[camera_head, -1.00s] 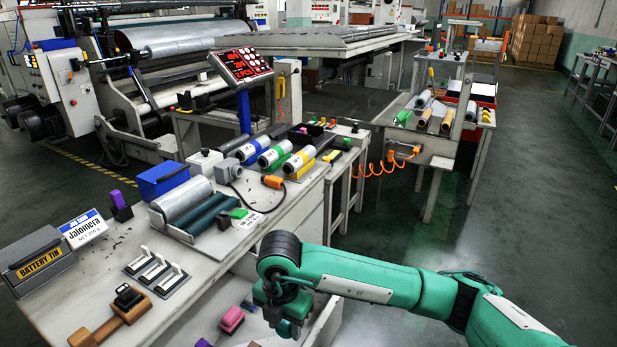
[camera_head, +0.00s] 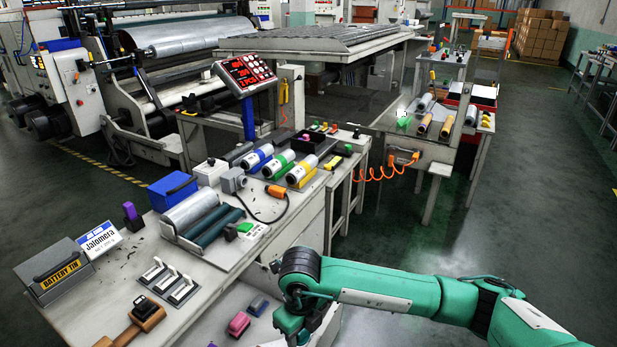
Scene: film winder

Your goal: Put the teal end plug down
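My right arm comes in from the right, and its wrist bends down over the light drawer or shelf at the front of the bench. My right gripper (camera_head: 292,334) is at the bottom edge of the picture, with its fingertips cut off or hidden by my wrist. I cannot make out a teal end plug apart from my teal arm, nor tell whether the gripper holds anything. A pink block-like piece (camera_head: 238,324) and a dark blue piece (camera_head: 258,305) lie in the low drawer or shelf left of the gripper. My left gripper is out of view.
The bench holds a wooden-handled tool (camera_head: 133,325), white switches (camera_head: 168,281), a grey roller (camera_head: 190,208), a blue box (camera_head: 173,191) and a battery bin (camera_head: 55,270). Open floor (camera_head: 400,255) lies right of the bench.

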